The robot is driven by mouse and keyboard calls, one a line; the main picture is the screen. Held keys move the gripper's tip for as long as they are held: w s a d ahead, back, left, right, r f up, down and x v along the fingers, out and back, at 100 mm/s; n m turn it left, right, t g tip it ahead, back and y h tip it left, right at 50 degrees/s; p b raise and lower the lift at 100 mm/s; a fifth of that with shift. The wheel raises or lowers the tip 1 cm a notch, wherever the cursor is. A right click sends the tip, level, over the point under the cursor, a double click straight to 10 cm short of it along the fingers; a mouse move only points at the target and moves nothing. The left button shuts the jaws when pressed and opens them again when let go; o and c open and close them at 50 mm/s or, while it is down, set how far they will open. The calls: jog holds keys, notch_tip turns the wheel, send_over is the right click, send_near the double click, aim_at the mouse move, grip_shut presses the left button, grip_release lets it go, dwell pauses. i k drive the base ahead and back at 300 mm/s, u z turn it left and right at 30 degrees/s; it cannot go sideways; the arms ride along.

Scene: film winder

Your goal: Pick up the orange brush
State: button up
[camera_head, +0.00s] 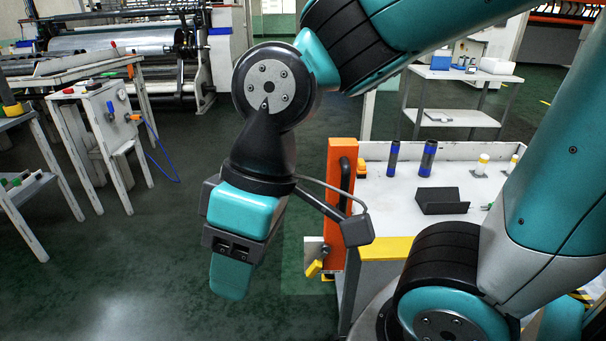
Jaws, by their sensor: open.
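My gripper (230,277) hangs in the middle of the head view, left of a white-topped cart (390,215). It points down over the open floor and is open, seen from the side, with nothing visible in it. I cannot make out an orange brush for certain. A small orange piece (361,169) sits at the cart's left edge, partly hidden behind an orange upright panel (341,195) with a black handle. A yellow-orange piece (314,268) shows low at the cart's left side.
Two dark blue-banded cylinders (427,158) and a black angled holder (441,201) stand on the cart. Yellow-capped items (482,164) stand at its back right. A small bench (100,120) with a blue hose stands at left. Green floor (130,260) is clear left of the gripper.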

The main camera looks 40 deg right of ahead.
aim_at(361, 172)
jog(key=u, duration=0.15)
jog(key=i, duration=4.15)
jog(key=z, duration=3.55)
jog(key=i, duration=1.05)
